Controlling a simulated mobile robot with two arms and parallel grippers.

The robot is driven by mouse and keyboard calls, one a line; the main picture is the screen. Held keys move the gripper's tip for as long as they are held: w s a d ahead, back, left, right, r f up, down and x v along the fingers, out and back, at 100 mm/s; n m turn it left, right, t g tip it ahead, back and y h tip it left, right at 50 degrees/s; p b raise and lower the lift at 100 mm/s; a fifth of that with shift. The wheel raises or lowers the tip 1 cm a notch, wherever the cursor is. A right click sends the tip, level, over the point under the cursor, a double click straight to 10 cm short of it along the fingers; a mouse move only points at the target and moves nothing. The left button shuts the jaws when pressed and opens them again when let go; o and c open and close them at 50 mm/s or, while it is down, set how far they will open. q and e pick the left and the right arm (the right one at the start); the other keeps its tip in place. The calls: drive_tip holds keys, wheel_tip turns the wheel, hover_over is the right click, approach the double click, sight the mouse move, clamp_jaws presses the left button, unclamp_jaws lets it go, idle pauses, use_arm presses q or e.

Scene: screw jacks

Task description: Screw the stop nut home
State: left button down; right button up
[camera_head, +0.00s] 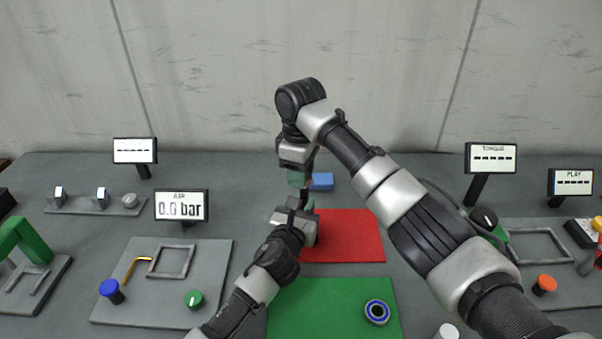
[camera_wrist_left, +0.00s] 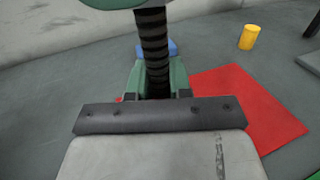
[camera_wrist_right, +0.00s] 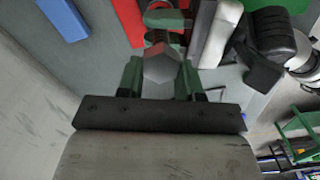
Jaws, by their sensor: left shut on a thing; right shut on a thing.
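I cannot tell how far the nut is threaded.
The red mat (camera_head: 352,235) and green mat (camera_head: 325,300) lie in front; a blue-rimmed ring (camera_head: 377,312) sits on the green one. A blue block (camera_head: 322,181) is close behind the jack. Panels with knobs flank both sides. My right arm crosses the right side.

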drive_tip(key=m, duration=0.5)
drive_tip(key=shift+w, duration=0.15)
drive_tip(key=m, duration=0.5)
drive_tip(key=shift+w+d, duration=0.1)
drive_tip(key=shift+d, duration=0.1)
drive_tip(key=m, duration=0.5)
drive_tip(key=shift+d+m, duration=0.2)
drive_tip(key=shift+m, duration=0.1)
drive_tip(key=m, duration=0.4)
drive_tip(key=shift+d+m, duration=0.15)
drive_tip(key=shift+m, duration=0.25)
drive_tip(key=m, duration=0.4)
drive_tip(key=shift+d+m, duration=0.25)
drive_tip(key=shift+m, duration=0.15)
drive_tip(key=m, duration=0.6)
drive_tip(key=shift+s+d, duration=0.1)
drive_tip(key=shift+s, duration=0.2)
drive_tip(key=m, duration=0.4)
drive_tip(key=shift+s, duration=0.15)
drive_tip(key=m, duration=0.5)
drive_tip(key=shift+s, duration=0.15)
